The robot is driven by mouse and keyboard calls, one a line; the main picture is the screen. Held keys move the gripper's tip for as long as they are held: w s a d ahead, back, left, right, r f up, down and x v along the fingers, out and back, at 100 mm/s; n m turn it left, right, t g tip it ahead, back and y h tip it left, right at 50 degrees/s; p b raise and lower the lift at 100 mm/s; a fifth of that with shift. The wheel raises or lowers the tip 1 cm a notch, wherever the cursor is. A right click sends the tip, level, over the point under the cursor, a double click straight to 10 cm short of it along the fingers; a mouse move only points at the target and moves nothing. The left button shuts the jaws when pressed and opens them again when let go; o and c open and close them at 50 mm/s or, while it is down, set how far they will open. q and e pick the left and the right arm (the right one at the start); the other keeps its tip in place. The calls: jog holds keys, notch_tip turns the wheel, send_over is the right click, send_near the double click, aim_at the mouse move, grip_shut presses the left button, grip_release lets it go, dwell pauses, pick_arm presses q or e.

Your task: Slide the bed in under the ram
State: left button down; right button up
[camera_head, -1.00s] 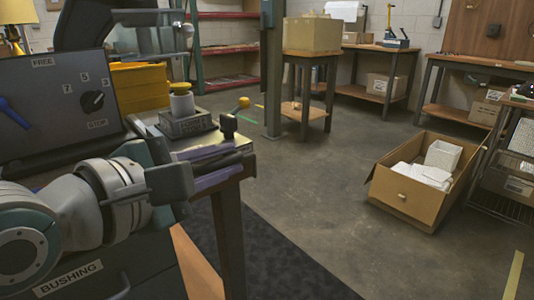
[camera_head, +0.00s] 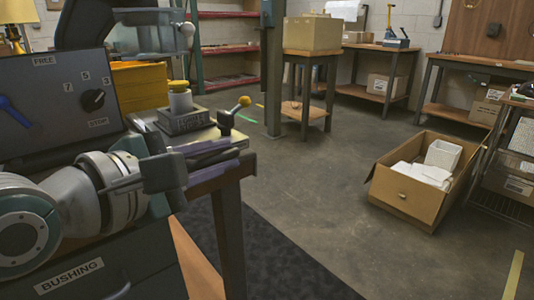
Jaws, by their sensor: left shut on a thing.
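My right gripper is out of view.
The control panel (camera_head: 55,100) with a blue lever and dial is at the left. A yellow crate (camera_head: 140,85) stands behind the press. An open carton (camera_head: 405,195) lies on the floor at the right. The middle floor is clear.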

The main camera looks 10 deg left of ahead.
pick_arm(q)
jog(key=shift+w+a+f, duration=0.15)
jog(key=shift+w+a, duration=0.35)
jog(key=shift+a, duration=0.1)
jog(key=shift+w+a+f, duration=0.15)
jog(key=shift+w+a, duration=0.3)
jog(key=shift+a, duration=0.15)
jog(key=c, duration=0.9)
grip_release()
jog(key=shift+o, duration=0.2)
jog(key=shift+r, duration=0.1)
jog(key=p+v, duration=0.2)
jog(key=v, duration=0.8)
jog(key=shift+p, duration=0.35)
jog(key=shift+d, duration=0.15)
